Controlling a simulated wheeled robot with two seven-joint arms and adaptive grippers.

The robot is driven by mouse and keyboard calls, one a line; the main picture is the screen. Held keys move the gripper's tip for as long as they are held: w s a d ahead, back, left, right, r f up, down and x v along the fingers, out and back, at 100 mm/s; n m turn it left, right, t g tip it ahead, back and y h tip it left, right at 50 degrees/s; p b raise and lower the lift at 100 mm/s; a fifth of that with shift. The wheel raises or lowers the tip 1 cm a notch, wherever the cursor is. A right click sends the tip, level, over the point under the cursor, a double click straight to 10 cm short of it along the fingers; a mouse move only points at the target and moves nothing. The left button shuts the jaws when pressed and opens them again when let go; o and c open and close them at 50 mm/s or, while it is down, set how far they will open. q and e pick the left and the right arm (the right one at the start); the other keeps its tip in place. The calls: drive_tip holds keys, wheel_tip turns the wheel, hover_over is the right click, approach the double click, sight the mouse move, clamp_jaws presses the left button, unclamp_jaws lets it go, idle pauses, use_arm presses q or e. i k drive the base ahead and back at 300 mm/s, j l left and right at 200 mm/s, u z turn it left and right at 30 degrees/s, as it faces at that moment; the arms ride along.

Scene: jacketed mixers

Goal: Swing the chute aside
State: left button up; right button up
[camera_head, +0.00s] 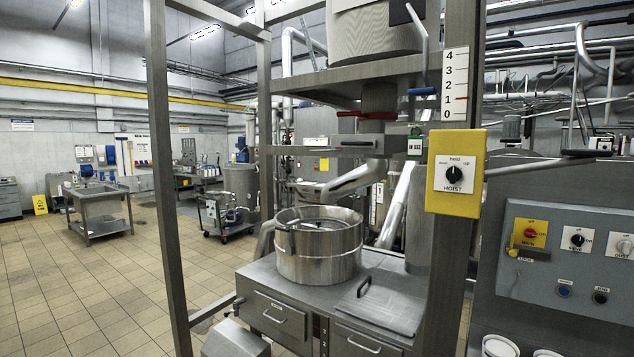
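A slanted steel tube that looks like the chute (352,180) hangs below the hopper outlet, inside a tall steel frame (163,150). Its lower end points down and left, above the open round steel vessel (318,250) on the cabinet. I cannot tell whether it touches the rim. A red clamp or handle (358,115) and a flat steel plate (368,141) sit above the chute. A blue handle (421,91) is at their right. Neither of my grippers shows in this view.
A yellow hoist switch box (455,172) is on the right frame post. A control panel (570,255) stands at the right. The steel cabinet (310,310) carries a flat lid (382,305). The tiled floor (90,270) at the left is open.

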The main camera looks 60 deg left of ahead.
sight(374, 169)
drive_tip(key=u, duration=1.85)
